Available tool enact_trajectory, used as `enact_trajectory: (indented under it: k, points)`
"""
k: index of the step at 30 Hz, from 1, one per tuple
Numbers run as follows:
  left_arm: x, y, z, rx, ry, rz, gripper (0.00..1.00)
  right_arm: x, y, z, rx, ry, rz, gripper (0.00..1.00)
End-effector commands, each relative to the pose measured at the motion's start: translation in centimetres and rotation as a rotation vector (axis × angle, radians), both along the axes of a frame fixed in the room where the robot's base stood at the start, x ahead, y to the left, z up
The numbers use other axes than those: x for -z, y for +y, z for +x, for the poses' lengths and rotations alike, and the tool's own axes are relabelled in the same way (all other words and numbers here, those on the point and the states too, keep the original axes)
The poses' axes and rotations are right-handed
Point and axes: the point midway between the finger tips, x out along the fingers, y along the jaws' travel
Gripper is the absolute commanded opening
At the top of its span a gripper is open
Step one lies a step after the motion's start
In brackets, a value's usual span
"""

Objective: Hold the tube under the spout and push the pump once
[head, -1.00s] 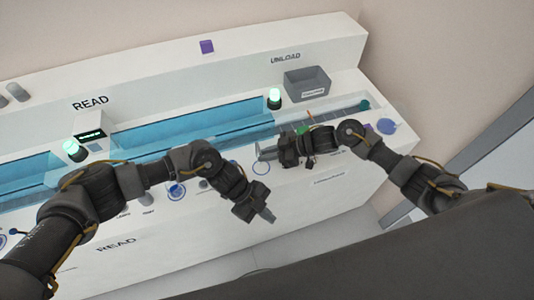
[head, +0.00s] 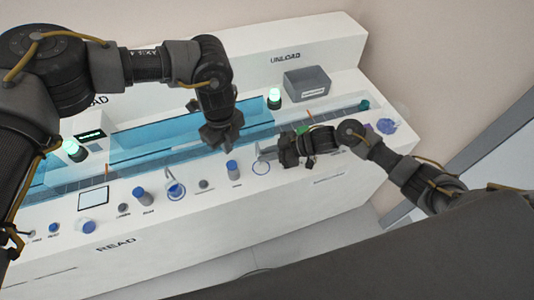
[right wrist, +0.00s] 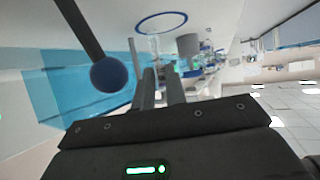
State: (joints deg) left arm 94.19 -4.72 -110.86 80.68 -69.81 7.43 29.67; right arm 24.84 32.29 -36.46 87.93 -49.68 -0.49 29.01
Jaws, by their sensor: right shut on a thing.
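My right gripper (head: 272,152) is low over the right part of the counter, beside a blue ring mark (head: 261,168). In the right wrist view its fingers (right wrist: 160,88) are shut on a clear tube (right wrist: 154,46), which is mostly hidden in the head view. My left gripper (head: 221,140) points down over the counter's middle, in front of the blue trough; its jaw gap is unclear. Several blue-topped parts stand along the front ledge: one in a ring (head: 174,189), others to its left (head: 142,196) and right (head: 233,169). I cannot tell which is the pump.
A blue-lined trough (head: 150,145) runs along the counter. A grey bin (head: 307,84) stands under UNLOAD, near a green lamp (head: 274,98). A dark rod with a blue ball (right wrist: 107,75) is close in the right wrist view. The front ledge's left part has several small knobs.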

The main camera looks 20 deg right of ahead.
Motion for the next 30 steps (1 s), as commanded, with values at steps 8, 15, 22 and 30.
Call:
enact_trajectory:
  k: [8,15,22,30]
  points:
    - [2.3,0.0,-0.1,0.000,0.002,0.000,0.00,0.0,0.0,0.0,0.000,0.000,0.000,0.00]
    - [5.0,-0.1,-0.1,0.000,0.002,-0.002,0.00,0.0,0.0,0.0,0.000,0.000,0.000,0.00]
    - [5.8,-0.1,0.0,0.001,0.001,-0.002,0.00,0.0,0.0,0.0,0.000,0.000,0.000,0.00]
    - [5.8,-0.1,0.0,0.001,0.001,-0.002,0.00,0.0,0.0,0.0,0.000,0.000,0.000,0.00]
